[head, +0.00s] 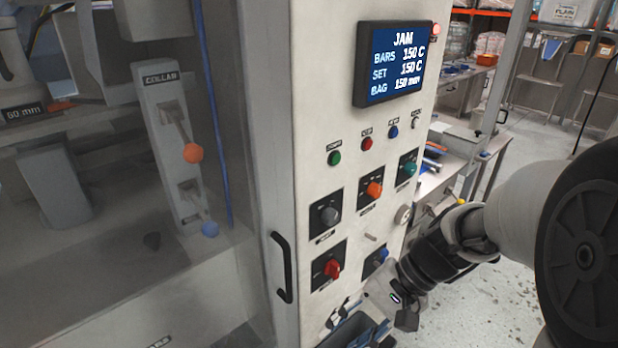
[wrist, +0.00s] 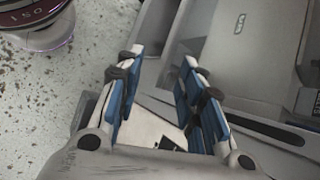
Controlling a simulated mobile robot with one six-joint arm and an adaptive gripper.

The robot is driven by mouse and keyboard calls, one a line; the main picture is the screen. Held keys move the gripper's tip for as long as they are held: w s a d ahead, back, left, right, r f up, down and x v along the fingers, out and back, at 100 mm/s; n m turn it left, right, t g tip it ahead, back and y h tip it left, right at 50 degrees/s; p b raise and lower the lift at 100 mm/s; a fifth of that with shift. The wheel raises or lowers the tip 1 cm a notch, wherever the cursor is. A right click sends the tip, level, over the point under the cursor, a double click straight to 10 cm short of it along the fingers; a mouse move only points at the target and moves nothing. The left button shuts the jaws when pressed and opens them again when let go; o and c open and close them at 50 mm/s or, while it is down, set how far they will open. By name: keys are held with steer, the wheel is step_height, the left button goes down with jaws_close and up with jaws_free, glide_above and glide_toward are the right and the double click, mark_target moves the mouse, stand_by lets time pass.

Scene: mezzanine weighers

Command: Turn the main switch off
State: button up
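The control panel (head: 310,150) carries several rotary switches. A red one (head: 331,269) on a black plate sits at the lower left. The small labels are too blurred to read, so I cannot confirm which is the main switch.
A screen (head: 391,62) reads JAM. Green (head: 334,158), red (head: 366,143) and blue (head: 393,131) buttons sit below it. A black door handle (head: 283,267) stands out left of the red switch. A clear guard covers the machine at left. Open floor (head: 510,280) lies at right.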

steer(key=w+d+f+m+t+y+p, duration=0.2)
steer(key=w+m+y+p, duration=0.25)
steer(key=w, duration=0.25)
steer(key=m+t+h+p, duration=0.2)
steer(key=m+t+p, duration=0.6)
steer(key=m+t, duration=0.75)
glide_toward(338, 274)
steer(key=shift+m+g, duration=0.7)
steer(key=shift+g, duration=0.25)
steer(key=x, duration=0.2)
steer(key=r+x, duration=0.1)
steer(key=x, duration=0.5)
steer(key=shift+w+d+r, duration=0.1)
steer(key=shift+w+r, duration=0.15)
steer(key=shift+w, duration=0.1)
jaws_close()
